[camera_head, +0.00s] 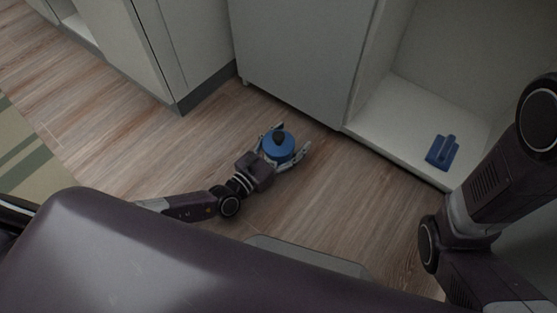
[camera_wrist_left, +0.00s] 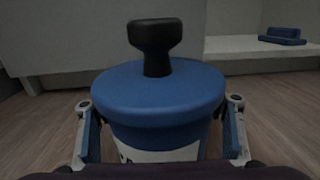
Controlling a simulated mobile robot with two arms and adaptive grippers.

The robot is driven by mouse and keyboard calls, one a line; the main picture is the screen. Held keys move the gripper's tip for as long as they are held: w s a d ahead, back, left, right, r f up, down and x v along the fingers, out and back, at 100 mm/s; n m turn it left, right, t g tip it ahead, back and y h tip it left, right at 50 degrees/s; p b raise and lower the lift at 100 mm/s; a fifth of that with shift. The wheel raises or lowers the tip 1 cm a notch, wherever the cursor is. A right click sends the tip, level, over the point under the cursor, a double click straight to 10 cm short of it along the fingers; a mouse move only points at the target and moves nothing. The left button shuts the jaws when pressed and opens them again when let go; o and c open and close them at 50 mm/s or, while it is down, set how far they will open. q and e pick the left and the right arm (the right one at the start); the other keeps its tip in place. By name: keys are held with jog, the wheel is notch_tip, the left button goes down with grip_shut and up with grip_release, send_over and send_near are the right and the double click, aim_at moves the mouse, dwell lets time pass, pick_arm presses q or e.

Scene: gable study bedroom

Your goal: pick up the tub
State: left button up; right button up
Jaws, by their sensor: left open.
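The tub (camera_head: 273,152) stands upright on the wooden floor, close to the front of a white cabinet. It has a blue lid with a black knob, and the left wrist view shows the tub (camera_wrist_left: 160,100) large, with a white label below the lid. My left gripper (camera_head: 286,147) is open around the tub, one finger on each side. In the left wrist view the fingers (camera_wrist_left: 162,135) flank the tub; I cannot tell whether they touch it. The tub's lower part is hidden. My right arm shows at the right of the head view, but its gripper is out of view.
White cabinets (camera_head: 300,55) stand just behind the tub. At the right, an open cabinet has a low shelf (camera_head: 385,120) with a blue object (camera_head: 441,152) on it; the object also shows in the left wrist view (camera_wrist_left: 283,36). A striped rug (camera_head: 28,160) lies at the left. Wooden floor (camera_head: 330,190) right of the tub is clear.

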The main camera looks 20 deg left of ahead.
pick_arm(q)
jog(key=shift+w+d, duration=0.15)
jog(key=shift+w, duration=0.1)
grip_shut()
dwell(0.3)
jog(key=shift+r, duration=0.1)
